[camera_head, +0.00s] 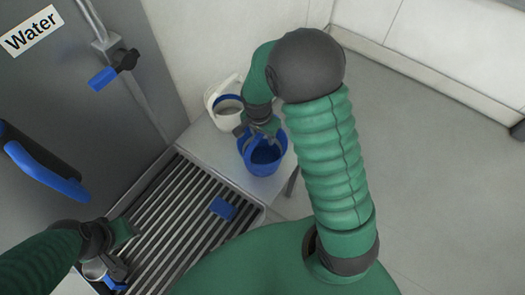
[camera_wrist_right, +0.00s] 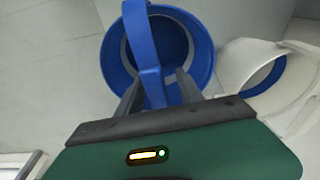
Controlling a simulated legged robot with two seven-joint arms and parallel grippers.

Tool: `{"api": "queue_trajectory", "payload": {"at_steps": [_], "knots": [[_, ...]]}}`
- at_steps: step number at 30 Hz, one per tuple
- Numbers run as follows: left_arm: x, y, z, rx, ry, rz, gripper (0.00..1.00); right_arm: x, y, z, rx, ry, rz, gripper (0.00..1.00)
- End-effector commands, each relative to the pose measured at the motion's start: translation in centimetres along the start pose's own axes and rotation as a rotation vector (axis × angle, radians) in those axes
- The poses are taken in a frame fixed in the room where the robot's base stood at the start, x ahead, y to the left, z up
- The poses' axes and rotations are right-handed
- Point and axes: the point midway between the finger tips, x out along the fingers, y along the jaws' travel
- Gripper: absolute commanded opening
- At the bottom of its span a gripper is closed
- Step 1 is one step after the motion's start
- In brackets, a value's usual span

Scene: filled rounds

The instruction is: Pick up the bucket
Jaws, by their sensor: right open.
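The blue bucket (camera_head: 267,168) stands upright on a pale ledge beside the grated drain. It also shows in the right wrist view (camera_wrist_right: 203,55), with its blue handle (camera_wrist_right: 148,55) raised across the opening. My right gripper (camera_head: 262,131) is at the bucket's top, partly covering its far rim. In the right wrist view the right gripper (camera_wrist_right: 158,90) is open, with one finger on each side of the handle. Whether the fingers touch the handle is unclear. My left gripper (camera_head: 122,234) is low on the left, far from the bucket; its opening cannot be made out.
A white bucket (camera_head: 222,98) stands just behind the blue one. A metal grate (camera_head: 180,215) with a blue block (camera_head: 223,208) lies left of the ledge. A grey panel (camera_head: 90,110) with blue-handled fittings rises at left. The floor at right is clear.

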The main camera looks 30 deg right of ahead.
Motion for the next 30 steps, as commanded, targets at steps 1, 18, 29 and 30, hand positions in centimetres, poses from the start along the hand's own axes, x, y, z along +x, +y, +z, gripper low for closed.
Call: {"api": "queue_trajectory", "payload": {"at_steps": [1, 18, 29, 30], "knots": [[-0.02, 0.00, 0.00, 0.000, 0.000, 0.000, 0.44, -0.06, -0.01, 0.00, 0.000, 0.000, -0.001, 0.44], [-0.01, -0.01, 0.00, 0.000, 0.000, 0.000, 0.44, -0.08, -0.02, 0.00, 0.000, 0.000, 0.000, 0.00], [0.00, -0.01, 0.00, 0.000, 0.000, 0.000, 0.44, -0.05, -0.01, -0.01, 0.000, 0.000, 0.000, 0.00], [0.00, -0.01, 0.00, 0.000, 0.000, 0.000, 0.44, -0.05, -0.01, -0.01, 0.000, 0.000, 0.000, 0.00]]}}
